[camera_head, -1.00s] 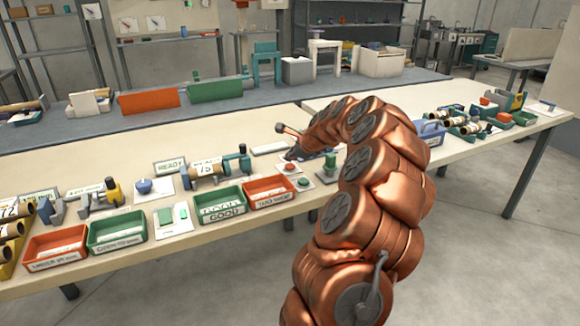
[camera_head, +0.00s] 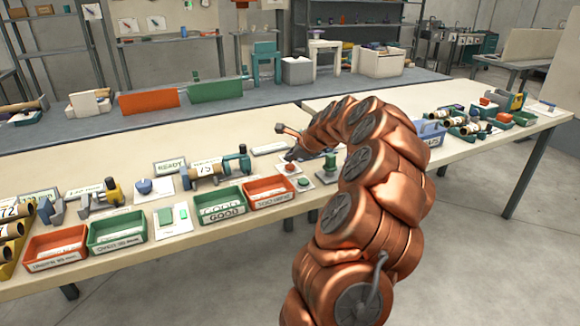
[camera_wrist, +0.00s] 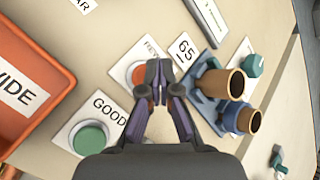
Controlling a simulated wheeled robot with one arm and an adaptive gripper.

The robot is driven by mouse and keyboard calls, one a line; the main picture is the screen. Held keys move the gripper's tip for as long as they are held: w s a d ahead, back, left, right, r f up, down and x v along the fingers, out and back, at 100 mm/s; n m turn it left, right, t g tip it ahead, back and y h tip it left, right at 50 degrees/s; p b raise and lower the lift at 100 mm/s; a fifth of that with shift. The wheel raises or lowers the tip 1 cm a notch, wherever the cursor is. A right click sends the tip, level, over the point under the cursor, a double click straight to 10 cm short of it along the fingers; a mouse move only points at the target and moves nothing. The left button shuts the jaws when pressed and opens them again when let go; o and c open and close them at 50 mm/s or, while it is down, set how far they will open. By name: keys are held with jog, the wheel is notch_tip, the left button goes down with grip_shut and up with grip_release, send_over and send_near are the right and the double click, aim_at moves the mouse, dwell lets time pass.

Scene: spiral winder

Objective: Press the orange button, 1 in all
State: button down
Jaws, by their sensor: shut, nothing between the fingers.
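The orange button (camera_wrist: 139,76) is a round red-orange cap on a white card whose lettering is partly covered. In the head view the button (camera_head: 290,167) sits on the table just left of my arm. My gripper (camera_wrist: 160,74) is shut and empty, its fingertips over the right part of the button in the wrist view. I cannot tell whether they touch it. In the head view my gripper (camera_head: 291,156) is dark and small, close above the button. A green button (camera_wrist: 89,139) on a card marked GOOD lies beside it.
A green tray (camera_head: 220,201) stands left of the buttons.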

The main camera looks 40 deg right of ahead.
aim_at(291, 167)
jog(key=shift+f, duration=0.2)
jog(key=shift+f, duration=0.15)
jog(key=shift+f, duration=0.45)
dwell(1.0)
jog(key=shift+r+p, duration=0.1)
jog(key=shift+p, duration=0.3)
jog(key=shift+r+p, duration=0.65)
jog(key=shift+r, duration=0.1)
jog(key=shift+r+p, duration=1.9)
jog(key=shift+r, duration=0.65)
